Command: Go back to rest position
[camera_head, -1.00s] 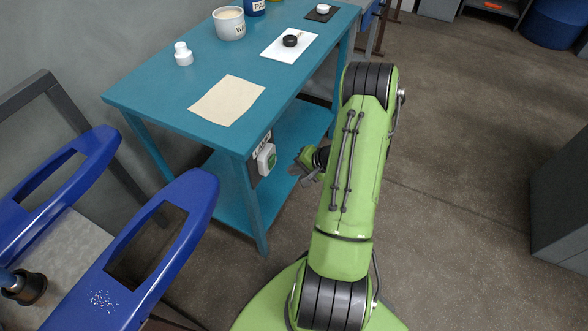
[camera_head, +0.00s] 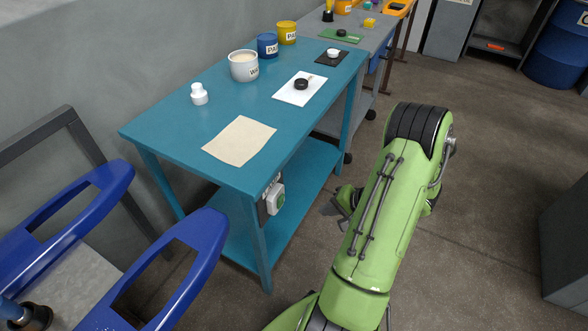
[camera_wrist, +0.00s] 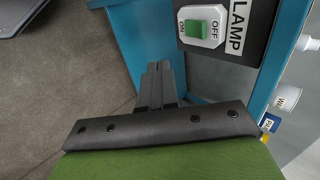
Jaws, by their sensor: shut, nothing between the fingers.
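My gripper (camera_wrist: 159,84) is shut and empty in the wrist view, its dark fingers together in front of the blue table's leg. In the head view it shows partly (camera_head: 338,208) beside my green arm, right of the table and apart from it. The lamp switch (camera_wrist: 203,27), a white box with a green rocker marked ON and OFF, is on the table's side above and right of the fingers. The switch also shows in the head view (camera_head: 276,199). My arm hides part of the gripper there.
The blue table (camera_head: 160,127) holds a beige sheet (camera_head: 240,141), a white bottle (camera_head: 199,94), a white pot (camera_head: 244,66) and a white sheet (camera_head: 290,94) with a black lid. A blue frame (camera_head: 190,262) stands at lower left.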

